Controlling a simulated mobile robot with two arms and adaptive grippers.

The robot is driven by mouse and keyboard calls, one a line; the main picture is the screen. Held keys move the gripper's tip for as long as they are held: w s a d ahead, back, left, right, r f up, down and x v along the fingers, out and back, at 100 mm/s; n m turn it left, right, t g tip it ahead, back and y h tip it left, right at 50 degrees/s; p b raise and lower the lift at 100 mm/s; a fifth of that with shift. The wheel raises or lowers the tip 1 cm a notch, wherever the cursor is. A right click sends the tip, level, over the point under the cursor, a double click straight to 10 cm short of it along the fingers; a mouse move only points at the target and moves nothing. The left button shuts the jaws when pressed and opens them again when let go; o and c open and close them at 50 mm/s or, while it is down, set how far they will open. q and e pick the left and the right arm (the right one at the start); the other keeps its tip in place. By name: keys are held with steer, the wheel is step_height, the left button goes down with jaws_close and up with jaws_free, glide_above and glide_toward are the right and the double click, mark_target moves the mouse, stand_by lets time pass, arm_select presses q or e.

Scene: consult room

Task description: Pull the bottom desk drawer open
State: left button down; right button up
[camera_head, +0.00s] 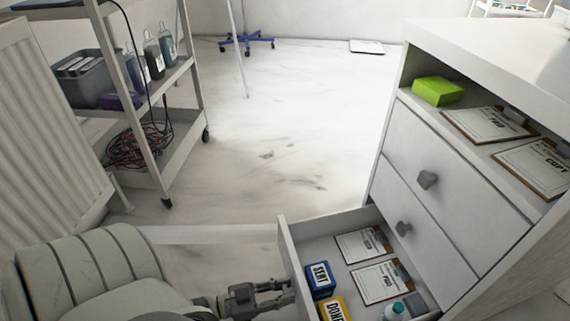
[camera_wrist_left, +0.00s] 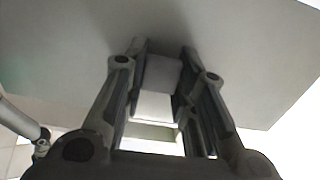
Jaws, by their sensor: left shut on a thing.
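The white desk (camera_head: 440,190) stands on the right. Its bottom drawer (camera_head: 285,246) is pulled well out, and its inside shows. Two upper drawers are closed, each with a grey knob (camera_head: 427,180). My left gripper (camera_head: 288,291) is at the outer face of the bottom drawer. In the left wrist view my fingers (camera_wrist_left: 162,85) are on both sides of the drawer's grey knob (camera_wrist_left: 163,72), shut on it, below the drawer front (camera_wrist_left: 75,50). In the head view this knob is hidden. My right gripper is not in view.
The drawer holds a blue box (camera_head: 320,279), a yellow box (camera_head: 335,310), clipboards (camera_head: 362,245) and a bottle (camera_head: 394,311). A green box (camera_head: 438,91) lies on the desk's open shelf. A wheeled cart (camera_head: 185,125) stands at left.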

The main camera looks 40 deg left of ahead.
arm_select(q)
steer(key=c, duration=1.2)
jaws_free()
steer(key=shift+o, duration=0.2)
steer(key=v, duration=1.2)
